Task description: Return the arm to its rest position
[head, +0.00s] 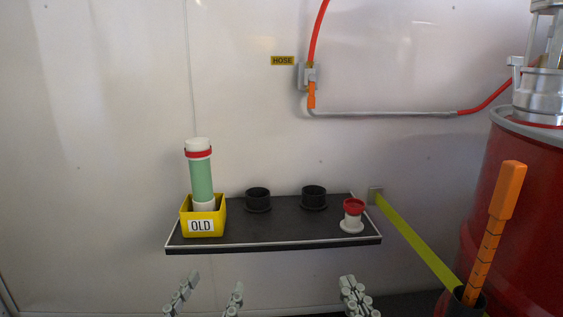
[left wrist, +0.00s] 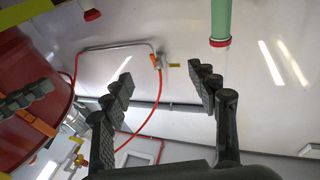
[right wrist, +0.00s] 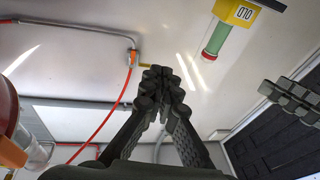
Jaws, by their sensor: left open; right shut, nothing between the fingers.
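My left gripper (head: 205,292) is at the bottom of the head view, below and in front of the shelf. Its two fingers stand apart with nothing between them, as the left wrist view (left wrist: 163,95) also shows. My right gripper (head: 355,290) is at the bottom centre-right of the head view. Its fingers are together and empty, also in the right wrist view (right wrist: 160,75). Both grippers are apart from the shelf. A green cylinder (head: 201,180) with white ends and a red band stands in a yellow bin (head: 187,217) labelled OLD.
The black shelf (head: 270,230) also carries two black round holders (head: 258,199) and a white piece with a red top (head: 353,213). A red drum (head: 520,220), an orange-handled tool (head: 507,190) and a yellow-green strip (head: 420,246) are at the right. A red hose (head: 318,35) hangs on the wall.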

